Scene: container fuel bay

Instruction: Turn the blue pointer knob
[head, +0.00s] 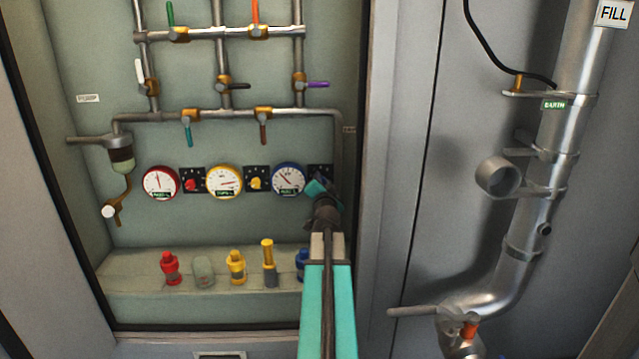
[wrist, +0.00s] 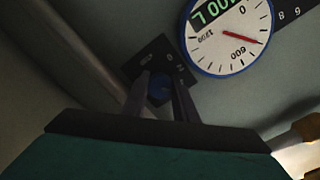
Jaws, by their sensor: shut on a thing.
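The blue pointer knob (wrist: 160,87) shows in the wrist view on its black dial plate (wrist: 147,59), between the two fingers of my gripper (wrist: 161,92). The fingers are shut on it, one on each side. In the head view my gripper (head: 322,192) reaches up to the black plate (head: 321,172) right of the blue-rimmed gauge (head: 288,179); the knob itself is hidden there behind the gripper. Which way the knob points cannot be told. The blue-rimmed gauge also shows in the wrist view (wrist: 228,33), with a red needle.
Pipes with coloured valve levers run above. Several coloured fittings stand on the ledge (head: 130,270) below. The cabinet's right edge (head: 378,200) is close to my gripper.

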